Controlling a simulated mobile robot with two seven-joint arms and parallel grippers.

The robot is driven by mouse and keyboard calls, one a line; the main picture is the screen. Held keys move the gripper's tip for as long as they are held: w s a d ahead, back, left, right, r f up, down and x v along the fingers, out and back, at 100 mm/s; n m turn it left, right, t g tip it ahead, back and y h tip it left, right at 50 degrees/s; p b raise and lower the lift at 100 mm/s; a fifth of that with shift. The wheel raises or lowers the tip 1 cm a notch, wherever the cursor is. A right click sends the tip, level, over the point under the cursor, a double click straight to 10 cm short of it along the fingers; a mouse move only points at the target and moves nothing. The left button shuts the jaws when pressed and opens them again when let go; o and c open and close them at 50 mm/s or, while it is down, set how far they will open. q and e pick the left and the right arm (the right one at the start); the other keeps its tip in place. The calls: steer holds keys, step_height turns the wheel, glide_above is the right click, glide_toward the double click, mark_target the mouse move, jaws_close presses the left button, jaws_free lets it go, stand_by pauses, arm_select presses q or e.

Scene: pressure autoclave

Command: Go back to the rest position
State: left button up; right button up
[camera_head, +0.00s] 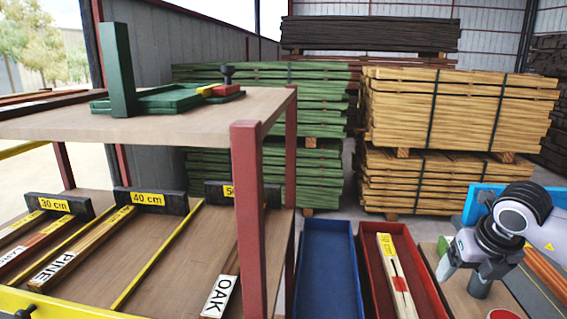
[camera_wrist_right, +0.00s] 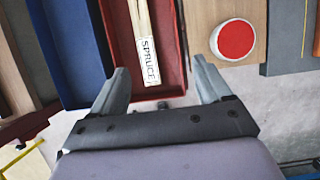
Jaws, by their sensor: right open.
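My right gripper (camera_wrist_right: 161,75) is open in the right wrist view, with nothing between its fingers. Beyond the fingers, a pale wooden stick labelled SPRUCE (camera_wrist_right: 148,50) lies in a red tray (camera_wrist_right: 118,28). In the head view, my right arm (camera_head: 500,230) is at the right, beside the red tray (camera_head: 430,268). The stick (camera_head: 398,285) with a yellow label lies in that tray, apart from the arm. The right fingertips are hard to make out in the head view. My left gripper is not in view.
A blue tray (camera_head: 327,262) stands left of the red one. A rack with a red post (camera_head: 248,215) holds sticks in slots marked 30 cm and 40 cm. A green device (camera_head: 165,98) sits on its top shelf. A red round button (camera_wrist_right: 236,39) is on a board at the right.

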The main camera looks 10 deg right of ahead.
steer(key=a+f+n+t+y, duration=0.1)
steer(key=a+f+n+y, duration=0.15)
steer(key=a+y, duration=1.25)
steer(key=s+a+r+m+t+y, duration=0.25)
steer(key=a+r+t, duration=0.25)
steer(key=a+r, duration=0.6)
steer(key=w+d+f+m+t+h, duration=0.2)
steer(key=d+m+t+h, duration=0.4)
steer(key=m+t+h, duration=1)
steer(key=s+d+f+m+g+h, duration=0.25)
steer(key=d+f+m+g, duration=0.25)
steer(key=f+m+g, duration=0.6)
steer(key=s+a+f+m+g+y, duration=0.1)
steer(key=s+a+f+m+g, duration=0.1)
steer(key=s+f+g, duration=0.55)
steer(key=s+a+f+m+g+y, duration=0.15)
steer(key=s+f+g, duration=0.5)
steer(key=s, duration=0.65)
steer(key=w+a+f+t+y, duration=0.2)
steer(key=w+f+t, duration=0.4)
steer(key=f+t, duration=0.3)
step_height(320, 180, down, 2)
steer(key=shift+w+a+b, duration=0.4)
steer(key=shift+a+b, duration=0.05)
steer(key=shift+a, duration=0.05)
